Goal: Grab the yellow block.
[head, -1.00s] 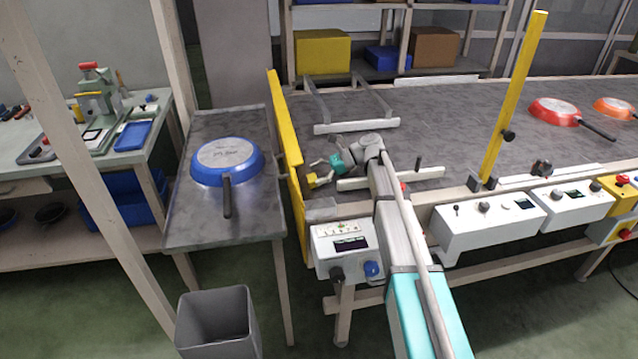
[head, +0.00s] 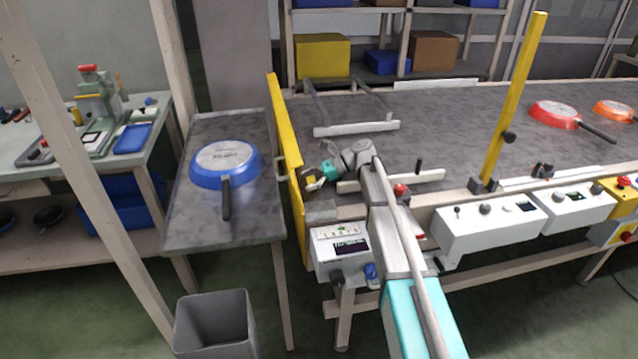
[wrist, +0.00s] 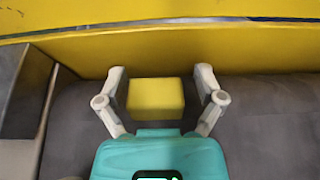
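The yellow block (wrist: 156,98) lies on the dark belt, close to the tall yellow barrier (wrist: 200,48) at the belt's end. In the wrist view it sits between the two fingers of my gripper (wrist: 160,73), with a narrow gap on each side. My gripper is open, and neither finger visibly touches the block. In the head view my gripper (head: 316,178) is low over the left end of the belt, beside the barrier. The block (head: 312,184) is small there and partly hidden by the fingers.
A white-topped rail (head: 400,179) lies close to the right of my gripper, and another rail (head: 357,128) lies behind it. Beyond the barrier, a blue pan (head: 226,165) lies upside down on a side table. Red and orange pans are far right on the belt.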

